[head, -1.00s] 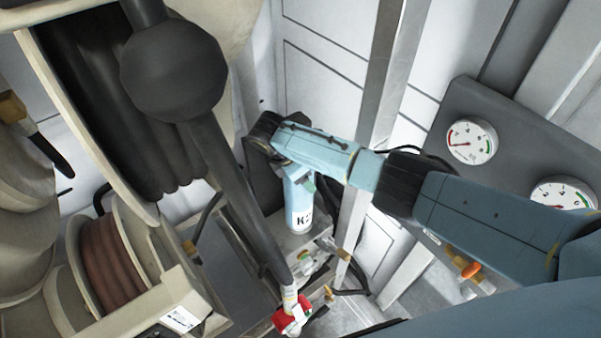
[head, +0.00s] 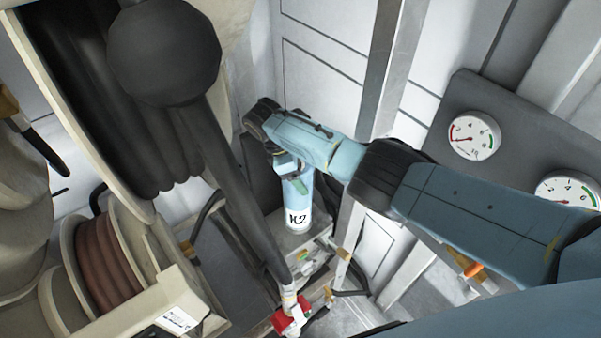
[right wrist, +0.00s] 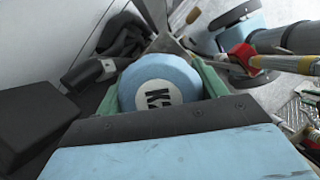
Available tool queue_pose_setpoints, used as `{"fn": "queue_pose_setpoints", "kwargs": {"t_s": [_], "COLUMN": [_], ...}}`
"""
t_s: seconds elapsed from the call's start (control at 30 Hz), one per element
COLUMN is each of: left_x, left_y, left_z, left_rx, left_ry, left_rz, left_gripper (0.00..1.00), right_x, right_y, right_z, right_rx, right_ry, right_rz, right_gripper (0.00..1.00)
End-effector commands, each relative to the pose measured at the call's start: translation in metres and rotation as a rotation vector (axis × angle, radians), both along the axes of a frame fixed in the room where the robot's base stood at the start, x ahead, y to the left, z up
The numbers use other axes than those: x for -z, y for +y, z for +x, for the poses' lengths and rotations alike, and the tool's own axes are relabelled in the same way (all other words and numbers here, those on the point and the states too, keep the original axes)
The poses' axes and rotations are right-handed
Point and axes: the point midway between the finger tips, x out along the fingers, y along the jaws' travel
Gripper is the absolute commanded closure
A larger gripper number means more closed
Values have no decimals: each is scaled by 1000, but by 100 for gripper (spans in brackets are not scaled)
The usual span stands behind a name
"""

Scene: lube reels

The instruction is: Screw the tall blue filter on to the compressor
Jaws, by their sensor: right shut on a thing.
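The tall blue filter (head: 297,195) stands about upright on the grey metal compressor block (head: 311,256), with a white label marked K2 low on its side. Its round blue top (right wrist: 150,77), also marked K2, shows in the right wrist view. My right gripper (head: 293,175) is shut on the filter's upper part, with a green finger on each side of it. The filter's lower end meets the block's top in the head view, but I cannot tell how far it is threaded. My left gripper is not in view.
A dark hose with a large black ball (head: 165,52) crosses in front, left of the filter. A red fitting (head: 291,316) sits at its lower end. Hose reels (head: 107,262) fill the left. A gauge panel (head: 520,150) is on the right.

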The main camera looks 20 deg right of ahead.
Motion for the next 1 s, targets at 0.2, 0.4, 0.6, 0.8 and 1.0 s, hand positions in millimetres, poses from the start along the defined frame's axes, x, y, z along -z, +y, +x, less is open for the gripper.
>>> {"fn": "queue_pose_setpoints", "kwargs": {"t_s": [0.2,0.4,0.6,0.8,1.0], "left_x": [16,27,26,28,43], "left_y": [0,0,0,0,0], "left_z": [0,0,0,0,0], "left_rx": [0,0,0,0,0], "left_ry": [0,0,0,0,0], "left_rz": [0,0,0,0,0], "left_gripper": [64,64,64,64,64], "right_x": [2,1,-1,0,2], "right_y": [1,1,2,2,3], "right_z": [0,-2,-2,-2,-3], "right_rx": [210,413,448,459,674], "right_ry": [-2,-2,-3,-3,-2], "right_rz": [0,0,0,-1,1], "right_gripper": [84,84,84,84,84]}}
